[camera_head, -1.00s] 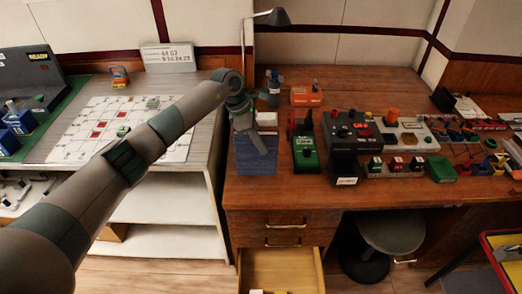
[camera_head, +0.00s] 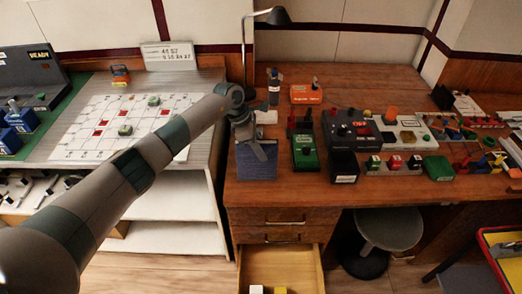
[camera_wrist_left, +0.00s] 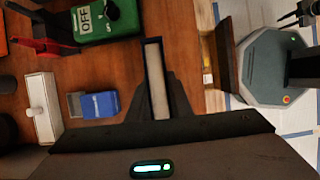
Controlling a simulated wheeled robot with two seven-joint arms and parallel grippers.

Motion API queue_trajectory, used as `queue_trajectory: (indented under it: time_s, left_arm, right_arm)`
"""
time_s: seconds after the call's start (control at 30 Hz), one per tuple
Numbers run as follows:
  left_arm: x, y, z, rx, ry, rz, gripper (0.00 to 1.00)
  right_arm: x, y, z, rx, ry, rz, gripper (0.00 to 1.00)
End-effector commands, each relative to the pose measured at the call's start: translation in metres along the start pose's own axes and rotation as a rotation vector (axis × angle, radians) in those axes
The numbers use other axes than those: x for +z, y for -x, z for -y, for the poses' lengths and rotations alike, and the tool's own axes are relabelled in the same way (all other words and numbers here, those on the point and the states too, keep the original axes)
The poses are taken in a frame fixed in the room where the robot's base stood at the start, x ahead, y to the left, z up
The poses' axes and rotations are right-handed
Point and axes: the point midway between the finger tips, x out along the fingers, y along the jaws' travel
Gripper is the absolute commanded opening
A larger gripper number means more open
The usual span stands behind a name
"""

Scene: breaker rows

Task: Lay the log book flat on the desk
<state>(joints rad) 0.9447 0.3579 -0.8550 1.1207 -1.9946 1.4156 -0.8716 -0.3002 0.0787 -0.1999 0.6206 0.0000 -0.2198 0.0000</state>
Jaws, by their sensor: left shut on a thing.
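The log book (camera_head: 257,166) is dark blue and stands upright near the front left of the desk (camera_head: 290,192), its broad face towards me. My left gripper (camera_head: 259,143) is shut on its upper edge from above. In the left wrist view the book (camera_wrist_left: 156,80) shows edge-on, as a pale strip of pages between dark covers, between the gripper's fingers (camera_wrist_left: 156,115). I cannot tell whether its lower edge touches the desk. My right gripper is not in view.
A green switch box (camera_head: 305,152) stands just right of the book, with a black and red device (camera_head: 350,130) beyond. A blue-labelled bottle (camera_head: 273,88) and a lamp (camera_head: 262,15) stand behind. An open drawer (camera_head: 283,265) juts out below the desk front.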

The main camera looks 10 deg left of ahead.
Motion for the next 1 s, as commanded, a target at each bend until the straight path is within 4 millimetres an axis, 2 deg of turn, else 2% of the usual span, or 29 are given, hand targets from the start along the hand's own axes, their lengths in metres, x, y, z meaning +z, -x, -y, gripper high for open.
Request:
queue_trajectory:
  time_s: [0.03,0.1,0.57,0.6,0.77,1.0]
  left_arm:
    - [0.000,-0.001,0.000,0.000,0.000,0.000,0.23]
    - [0.000,0.000,0.000,0.000,0.000,0.000,0.37]
    - [0.001,0.004,0.000,0.000,0.000,0.000,0.37]
    - [0.000,0.004,-0.001,0.001,0.000,0.000,0.37]
    - [-0.001,0.021,-0.001,0.004,-0.001,-0.001,0.37]
    - [-0.002,0.063,-0.001,0.005,-0.002,-0.001,0.37]
  right_arm:
    - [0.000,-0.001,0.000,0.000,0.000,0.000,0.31]
    - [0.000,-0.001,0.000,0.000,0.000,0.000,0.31]
    - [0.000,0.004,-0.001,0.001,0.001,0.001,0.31]
    - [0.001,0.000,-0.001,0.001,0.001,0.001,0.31]
    - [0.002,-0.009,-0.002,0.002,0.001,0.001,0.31]
    - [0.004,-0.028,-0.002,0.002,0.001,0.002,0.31]
